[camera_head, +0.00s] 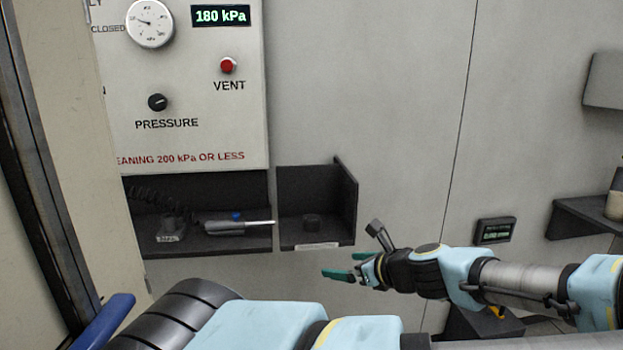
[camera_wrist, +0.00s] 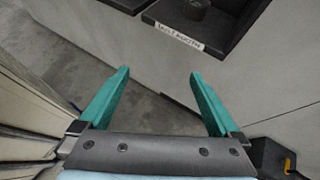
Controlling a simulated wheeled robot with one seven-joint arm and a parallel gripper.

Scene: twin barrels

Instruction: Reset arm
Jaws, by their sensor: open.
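My gripper (camera_head: 350,267) is at the end of my light-blue arm, in front of the grey wall and a little below the right-hand dark shelf bin. Its green fingers point left in the head view. In the wrist view my gripper (camera_wrist: 158,100) shows two green fingers spread apart with nothing between them. The floor lies beyond them. The arm reaches in from the right of the head view and is bent.
A panel (camera_head: 190,140) carries a gauge, a red vent button, a pressure knob and a "180 kPa" display. Below it, a dark shelf (camera_head: 190,245) holds a silver tool (camera_head: 238,227). The right-hand bin (camera_head: 345,205) holds a small dark round piece (camera_head: 312,221). A wall shelf (camera_head: 580,215) is at right.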

